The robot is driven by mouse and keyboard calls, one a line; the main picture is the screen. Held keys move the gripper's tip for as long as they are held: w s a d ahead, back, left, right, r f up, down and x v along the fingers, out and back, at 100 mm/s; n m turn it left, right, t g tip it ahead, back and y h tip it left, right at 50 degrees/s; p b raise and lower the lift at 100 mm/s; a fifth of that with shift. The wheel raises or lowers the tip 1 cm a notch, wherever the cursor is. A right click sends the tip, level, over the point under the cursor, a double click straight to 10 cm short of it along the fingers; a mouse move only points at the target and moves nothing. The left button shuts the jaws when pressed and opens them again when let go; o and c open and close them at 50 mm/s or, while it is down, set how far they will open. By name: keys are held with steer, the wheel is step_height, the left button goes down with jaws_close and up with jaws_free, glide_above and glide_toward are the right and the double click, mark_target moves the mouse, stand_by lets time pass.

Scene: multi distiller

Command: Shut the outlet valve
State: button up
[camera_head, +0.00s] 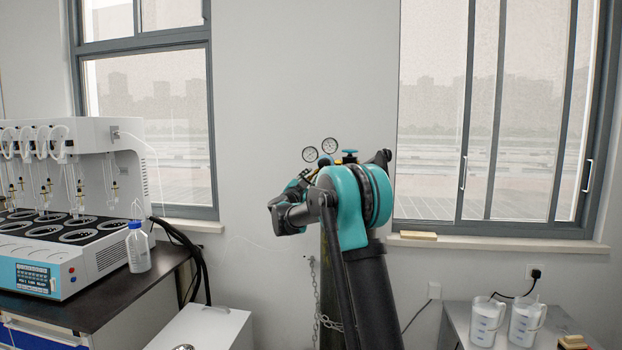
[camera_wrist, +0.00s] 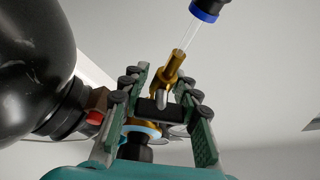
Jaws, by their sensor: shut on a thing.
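In the wrist view, my gripper (camera_wrist: 163,98) has its two green-padded fingers on either side of a dark, block-like part (camera_wrist: 155,108). It looks like the outlet valve's handle, and the fingers are shut on it. A brass fitting (camera_wrist: 176,66) stands just beyond, with a clear tube (camera_wrist: 196,40) rising from it. More brass with a pale blue ring shows below, between the fingers.
A large black rounded body (camera_wrist: 30,65) lies close to the gripper's left in the wrist view, with a red part (camera_wrist: 93,118) beside it. In the head view, a chain (camera_head: 315,285) hangs by the wall. A distiller (camera_head: 80,250) and bottle (camera_head: 137,248) stand left; jugs (camera_head: 486,322) stand right.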

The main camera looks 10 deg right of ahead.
jaws_close()
steer(key=shift+m+g+h, duration=0.3)
steer(key=shift+m+g, duration=0.2)
steer(key=shift+m, duration=0.5)
steer(key=o, duration=1.1)
jaws_free()
steer(key=shift+o, duration=0.2)
steer(key=v, duration=1.2)
